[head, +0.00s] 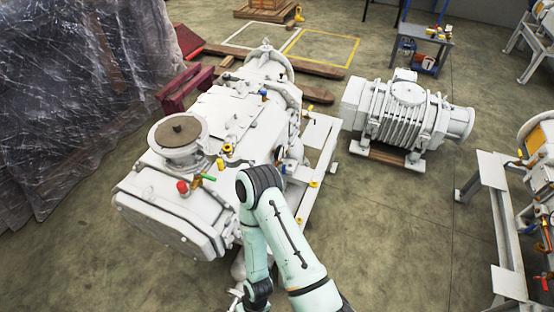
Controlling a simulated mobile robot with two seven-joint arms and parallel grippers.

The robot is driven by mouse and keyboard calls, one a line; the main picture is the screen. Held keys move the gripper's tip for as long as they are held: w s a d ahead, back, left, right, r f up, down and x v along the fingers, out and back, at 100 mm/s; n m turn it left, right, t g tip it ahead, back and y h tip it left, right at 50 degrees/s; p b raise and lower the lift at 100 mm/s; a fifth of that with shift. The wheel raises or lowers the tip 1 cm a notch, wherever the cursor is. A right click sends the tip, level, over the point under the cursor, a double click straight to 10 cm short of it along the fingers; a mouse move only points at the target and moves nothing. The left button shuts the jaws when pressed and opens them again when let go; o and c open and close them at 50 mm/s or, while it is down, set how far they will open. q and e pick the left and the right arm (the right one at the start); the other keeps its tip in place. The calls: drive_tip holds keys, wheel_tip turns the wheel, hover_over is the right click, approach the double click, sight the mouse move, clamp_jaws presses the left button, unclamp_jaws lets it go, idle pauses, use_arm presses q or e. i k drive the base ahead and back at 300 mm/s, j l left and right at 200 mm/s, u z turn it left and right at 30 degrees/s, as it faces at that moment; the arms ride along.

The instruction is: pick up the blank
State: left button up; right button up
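A round brown disc (180,130), which looks like the blank, lies on the raised round white flange (159,148) of the large white vacuum pump (232,110). One of my arms, apparently the right, comes in from the bottom, bends at its elbow over the pump's near right side and folds back down. Its gripper (238,300) is only partly seen at the bottom edge, well below and right of the disc and apart from it. Its fingers are too small and cut off to tell their state. My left gripper is out of view.
A red knob (183,187) and a green-handled valve (208,178) stand on the pump near the flange. A smaller ribbed white machine (405,115) stands to the right. Plastic-wrapped goods (75,100) fill the left. Floor is clear at the lower left.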

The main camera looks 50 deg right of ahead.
sight(314, 184)
drive_tip(key=z, duration=2.2)
drive_tip(key=i+l+u, duration=0.1)
drive_tip(key=l+u, duration=0.6)
drive_tip(key=i+l+u, duration=0.25)
drive_tip(key=l+u, duration=0.55)
drive_tip(key=l, duration=0.25)
drive_tip(key=i+l+u, duration=0.25)
drive_tip(key=l+u, duration=0.3)
drive_tip(key=i+l+u, duration=0.25)
drive_tip(key=l, duration=0.2)
drive_tip(key=l+u, duration=0.3)
